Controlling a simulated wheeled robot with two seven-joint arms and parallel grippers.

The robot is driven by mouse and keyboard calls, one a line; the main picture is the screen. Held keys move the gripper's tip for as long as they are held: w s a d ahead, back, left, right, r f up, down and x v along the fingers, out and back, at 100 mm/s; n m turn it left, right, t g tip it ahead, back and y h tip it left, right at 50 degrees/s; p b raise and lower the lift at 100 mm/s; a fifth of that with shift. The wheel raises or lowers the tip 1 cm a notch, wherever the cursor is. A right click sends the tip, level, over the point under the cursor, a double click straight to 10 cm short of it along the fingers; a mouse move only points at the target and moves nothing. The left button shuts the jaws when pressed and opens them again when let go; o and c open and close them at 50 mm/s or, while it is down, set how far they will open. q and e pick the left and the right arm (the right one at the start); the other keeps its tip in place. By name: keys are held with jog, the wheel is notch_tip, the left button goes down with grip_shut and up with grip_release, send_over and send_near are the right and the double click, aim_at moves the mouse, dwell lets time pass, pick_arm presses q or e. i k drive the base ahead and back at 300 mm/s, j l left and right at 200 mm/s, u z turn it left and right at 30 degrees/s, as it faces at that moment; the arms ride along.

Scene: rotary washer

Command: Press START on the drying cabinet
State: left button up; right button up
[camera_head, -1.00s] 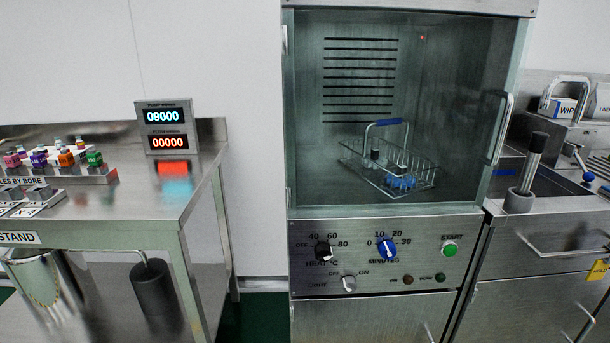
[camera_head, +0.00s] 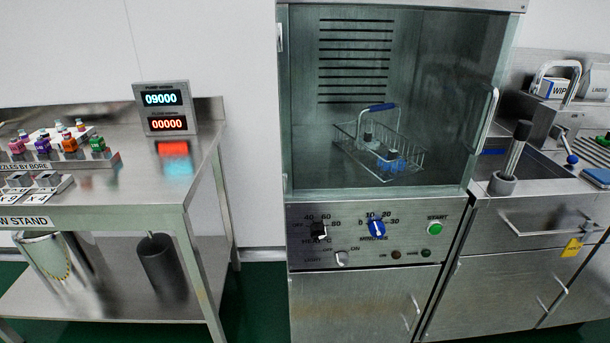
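The drying cabinet (camera_head: 300,222) stands in the middle of the head view, with its glass door closed. Its green START button (camera_head: 434,228) sits at the right end of the front panel, below the START label. The panel also has a black HEAT knob (camera_head: 319,230), a blue MINUTES knob (camera_head: 377,229) and a LIGHT switch (camera_head: 341,258). Two small lamps, one dark reddish (camera_head: 396,254) and one dark green (camera_head: 426,252), sit low on the panel. A wire basket (camera_head: 420,158) with a blue handle stands inside. Neither of my grippers is in view.
A steel stand (camera_head: 120,217) at the left holds a display box (camera_head: 165,108) reading 09000 and 00000, and several coloured nozzles. A steel counter (camera_head: 545,208) with drawers adjoins the cabinet at the right. Green floor shows between stand and cabinet.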

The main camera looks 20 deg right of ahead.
aim_at(435, 230)
jog(key=z, duration=1.4)
